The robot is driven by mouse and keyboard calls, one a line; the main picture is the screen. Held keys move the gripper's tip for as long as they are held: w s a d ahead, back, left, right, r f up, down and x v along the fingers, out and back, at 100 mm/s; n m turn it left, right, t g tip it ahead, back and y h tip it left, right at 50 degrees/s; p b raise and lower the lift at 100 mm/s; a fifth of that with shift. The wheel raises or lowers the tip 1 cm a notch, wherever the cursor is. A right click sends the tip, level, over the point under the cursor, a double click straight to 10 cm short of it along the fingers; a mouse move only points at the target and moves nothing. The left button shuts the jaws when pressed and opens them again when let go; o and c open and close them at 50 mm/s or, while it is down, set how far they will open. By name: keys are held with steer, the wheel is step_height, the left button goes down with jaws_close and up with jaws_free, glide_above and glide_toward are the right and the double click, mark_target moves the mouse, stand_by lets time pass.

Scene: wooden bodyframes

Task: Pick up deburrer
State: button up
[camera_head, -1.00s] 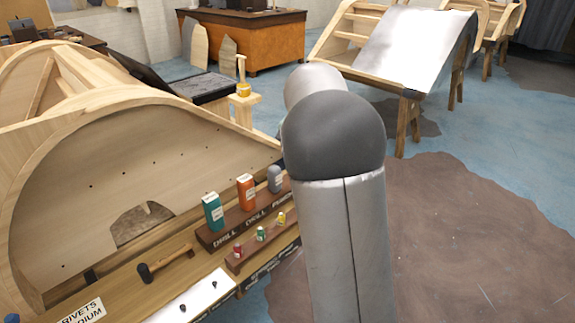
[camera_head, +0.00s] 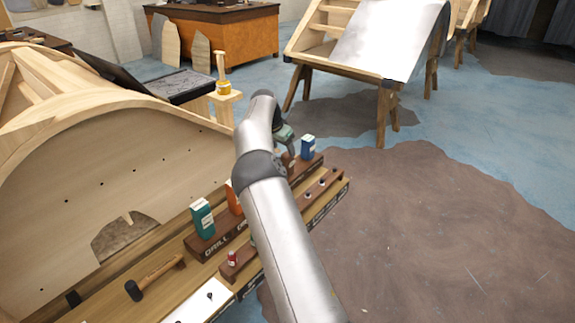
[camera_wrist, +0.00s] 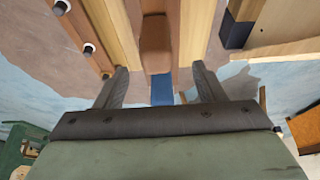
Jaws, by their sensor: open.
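No item is clearly readable as the deburrer. A blue box-like item (camera_head: 308,147) with a white label stands at the far end of the brown upper rack (camera_head: 305,167). In the wrist view a blue item (camera_wrist: 161,88) shows between my fingers, past the end of a brown block (camera_wrist: 156,45). I cannot tell whether my fingers touch either. My gripper (camera_wrist: 162,76) is open, its two dark fingers apart on either side. In the head view my arm hides much of the rack and most of my gripper.
A teal box (camera_head: 202,218) and a partly hidden orange box (camera_head: 234,198) stand on the upper rack. A small red item (camera_head: 231,258) sits on the lower rack (camera_head: 318,188). A mallet (camera_head: 155,277) lies on the bench. The floor at right is clear.

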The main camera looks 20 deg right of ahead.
mark_target(286, 154)
steer(key=x, duration=0.5)
steer(key=p+x, duration=0.1)
steer(key=x, duration=0.1)
steer(key=shift+s+d, duration=0.1)
steer(key=shift+s, duration=0.15)
steer(key=shift+w+d+f, duration=0.15)
steer(key=shift+f, duration=0.35)
steer(key=c, duration=1.3)
